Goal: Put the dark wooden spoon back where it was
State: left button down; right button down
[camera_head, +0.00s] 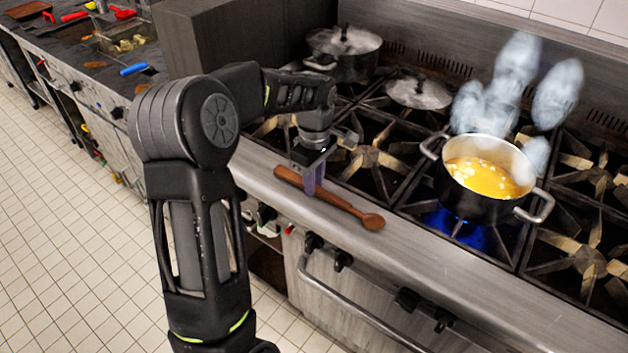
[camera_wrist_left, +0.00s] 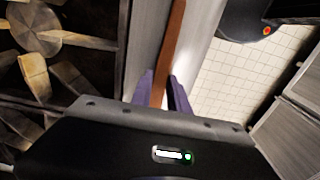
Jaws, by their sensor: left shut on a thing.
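The dark wooden spoon (camera_head: 340,203) lies along the steel front ledge of the stove, its bowl end toward the right in the head view. My left gripper (camera_head: 313,188) points down over the ledge and is shut on the spoon's handle, left of its middle. In the left wrist view the handle (camera_wrist_left: 173,45) runs up between the two purple fingers (camera_wrist_left: 165,92). I cannot tell whether the spoon touches the ledge or is slightly above it. My right gripper is not in view.
A pot of yellow soup (camera_head: 485,180) steams over a blue flame at the right. A lid (camera_head: 419,92) rests on the burners behind, and a lidded pot (camera_head: 343,52) stands at the back. The front ledge (camera_head: 440,248) is clear right of the spoon. Stove knobs (camera_head: 343,259) stick out below the ledge.

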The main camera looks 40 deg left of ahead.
pick_arm(q)
jog(key=shift+f, duration=0.15)
jog(key=c, duration=1.3)
grip_release()
notch_tip(320, 180, up, 12)
jog(key=shift+r+b, duration=0.2)
jog(key=shift+b, duration=0.15)
